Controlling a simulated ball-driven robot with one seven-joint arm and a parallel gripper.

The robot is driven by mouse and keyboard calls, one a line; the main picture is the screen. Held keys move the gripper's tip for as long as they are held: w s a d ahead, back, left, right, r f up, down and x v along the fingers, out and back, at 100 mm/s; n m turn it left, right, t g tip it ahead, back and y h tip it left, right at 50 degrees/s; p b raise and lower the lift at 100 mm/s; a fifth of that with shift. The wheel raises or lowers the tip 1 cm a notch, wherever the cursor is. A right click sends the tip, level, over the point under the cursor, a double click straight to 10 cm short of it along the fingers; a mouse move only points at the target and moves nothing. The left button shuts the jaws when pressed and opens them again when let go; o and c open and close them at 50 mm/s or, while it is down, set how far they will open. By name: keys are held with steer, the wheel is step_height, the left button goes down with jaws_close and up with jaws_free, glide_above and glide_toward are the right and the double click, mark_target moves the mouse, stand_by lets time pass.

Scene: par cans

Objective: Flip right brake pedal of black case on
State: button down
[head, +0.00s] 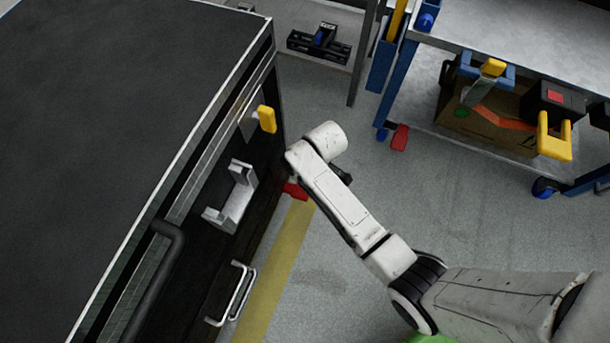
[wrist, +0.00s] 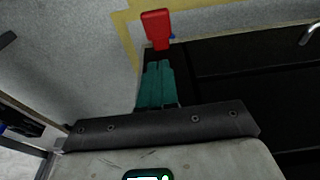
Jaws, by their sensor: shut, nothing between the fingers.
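The black case (head: 95,130) fills the left of the head view, with its dark drawer side facing right. In the head view my arm hides the gripper. The pedal's tilt is hard to tell.
The case side carries a grey latch (head: 232,198), a yellow-tipped part (head: 267,119) and a metal handle (head: 240,291). A blue-framed cart (head: 392,85) with its own red pedal (head: 400,137) stands at upper right.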

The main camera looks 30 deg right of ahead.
steer(key=b, duration=0.7)
glide_toward(304, 193)
steer(key=f, duration=0.1)
steer(key=w+f, duration=0.1)
steer(key=f, duration=0.1)
steer(key=a+f, duration=0.1)
steer(key=f, duration=0.1)
steer(key=shift+w+f, duration=0.1)
steer(key=shift+w, duration=0.15)
steer(key=shift+s+d+f, duration=0.1)
steer(key=shift+s+f, duration=0.05)
steer(key=shift+f, duration=0.3)
steer(key=shift+s+d+f, duration=0.1)
steer(key=shift+s+f, duration=0.05)
steer(key=shift+f, duration=0.1)
steer(key=shift+t+y, duration=0.3)
steer(key=shift+s+d+f+t+y+b, duration=0.2)
steer(key=shift+s+f+t+y+b, duration=0.15)
steer(key=shift+f, duration=0.2)
steer(key=shift+s+d+f+t+y+b, duration=0.2)
steer(key=shift+f+t+y+b, duration=0.2)
steer(key=shift+f+t+b, duration=0.4)
steer(key=shift+s+d+f+t+y+b, duration=0.15)
steer(key=shift+f+t+y+b, duration=0.35)
steer(key=shift+f, duration=0.45)
